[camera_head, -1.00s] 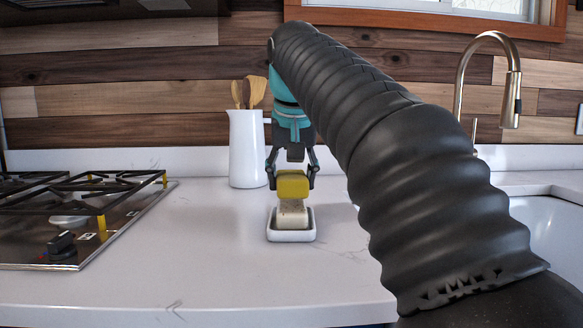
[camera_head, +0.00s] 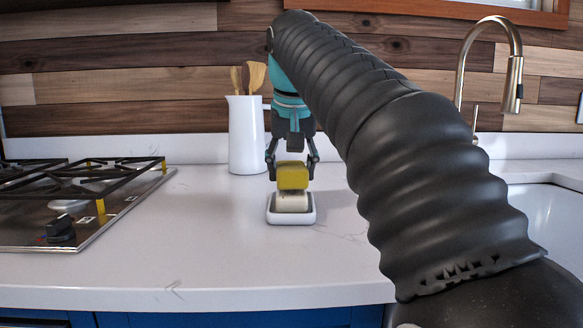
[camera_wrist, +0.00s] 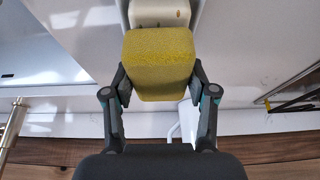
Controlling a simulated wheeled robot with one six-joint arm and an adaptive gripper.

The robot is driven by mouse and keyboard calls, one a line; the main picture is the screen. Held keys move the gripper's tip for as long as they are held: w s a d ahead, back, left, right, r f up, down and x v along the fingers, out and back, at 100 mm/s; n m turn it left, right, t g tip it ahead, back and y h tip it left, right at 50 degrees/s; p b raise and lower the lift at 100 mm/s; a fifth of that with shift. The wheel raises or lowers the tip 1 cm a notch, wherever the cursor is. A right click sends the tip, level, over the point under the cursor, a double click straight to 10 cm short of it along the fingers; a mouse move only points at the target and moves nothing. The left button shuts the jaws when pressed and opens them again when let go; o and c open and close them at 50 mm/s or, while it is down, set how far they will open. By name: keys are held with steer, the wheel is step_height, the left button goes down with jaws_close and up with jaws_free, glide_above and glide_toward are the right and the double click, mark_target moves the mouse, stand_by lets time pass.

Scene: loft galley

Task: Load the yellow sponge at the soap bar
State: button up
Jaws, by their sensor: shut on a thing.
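My gripper (camera_head: 292,173) points down over the counter and is shut on the yellow sponge (camera_head: 292,177). In the wrist view the sponge (camera_wrist: 158,62) sits between the two fingers of my gripper (camera_wrist: 159,85). The cream soap bar (camera_head: 292,202) lies in a white dish (camera_head: 291,218) directly below the sponge in the head view. The soap bar (camera_wrist: 158,12) also shows beyond the sponge in the wrist view, partly covered by it. The sponge appears very close above the soap; whether they touch, I cannot tell.
A white pitcher (camera_head: 246,140) with wooden spoons stands behind and left of my gripper. A gas stove (camera_head: 75,205) is at the left. A sink (camera_head: 555,215) with a tall faucet (camera_head: 513,85) is at the right. The counter around the dish is clear.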

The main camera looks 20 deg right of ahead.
mark_target(291, 163)
steer(key=shift+f, duration=0.65)
stand_by(1.7)
step_height(291, 163, up, 3)
steer(key=shift+f+p, duration=0.1)
steer(key=shift+p, duration=1.15)
steer(key=shift+w+r, duration=0.1)
steer(key=shift+r, duration=2.1)
